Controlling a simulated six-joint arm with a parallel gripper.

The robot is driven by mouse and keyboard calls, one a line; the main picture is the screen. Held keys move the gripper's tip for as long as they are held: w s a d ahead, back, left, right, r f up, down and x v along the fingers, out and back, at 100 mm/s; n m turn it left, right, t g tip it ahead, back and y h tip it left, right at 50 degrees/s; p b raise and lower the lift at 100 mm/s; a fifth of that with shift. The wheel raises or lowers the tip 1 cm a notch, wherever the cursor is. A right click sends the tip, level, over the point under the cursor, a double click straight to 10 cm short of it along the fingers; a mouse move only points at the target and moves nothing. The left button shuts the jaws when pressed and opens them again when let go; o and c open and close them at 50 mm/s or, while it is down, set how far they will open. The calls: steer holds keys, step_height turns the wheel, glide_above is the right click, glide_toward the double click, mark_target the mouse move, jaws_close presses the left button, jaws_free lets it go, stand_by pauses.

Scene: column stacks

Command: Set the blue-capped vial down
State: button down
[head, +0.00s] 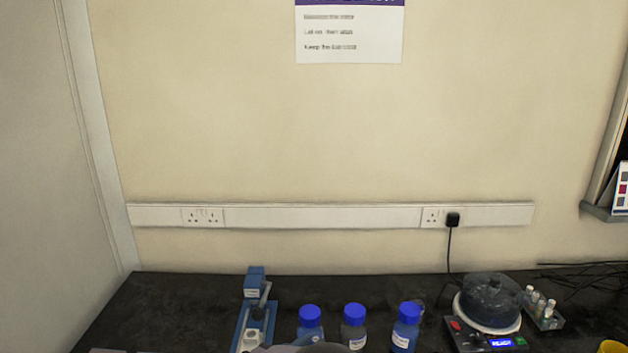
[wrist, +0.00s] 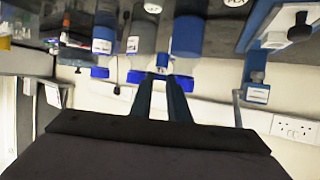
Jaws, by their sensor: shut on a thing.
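My gripper (wrist: 162,77) shows in the wrist view with its two dark fingers reaching up to the middle. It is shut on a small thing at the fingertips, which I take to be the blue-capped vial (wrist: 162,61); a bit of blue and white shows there. Most of it is too small or hidden to make out. The wrist picture looks upside down, with the bench at the top. In the head view neither the gripper's fingers nor the held vial can be made out; only a grey shape shows at the bottom edge.
Three blue-capped bottles (head: 310,316) (head: 354,316) (head: 407,318) stand in a row on the dark bench (head: 180,312). A blue and white device (head: 253,310) stands left of them. Right are a round-topped instrument (head: 489,303), a small rack of vials (head: 546,317), and cables. The bench's left is clear.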

steer(key=s+d+r+m+g+h+p, duration=0.2)
steer(key=s+d+r+p, duration=0.35)
steer(key=d+p, duration=0.35)
steer(key=s+d+r+m+g+h+p, duration=0.25)
steer(key=s+d+r+p, duration=0.35)
steer(key=p, duration=0.5)
step_height(320, 180, down, 6)
steer(key=s+b, duration=0.1)
steer(key=b, duration=0.4)
steer(key=shift+s+d+t, duration=0.15)
steer(key=shift+d+t, duration=0.2)
steer(key=shift+t, duration=0.1)
steer(key=shift+y, duration=0.25)
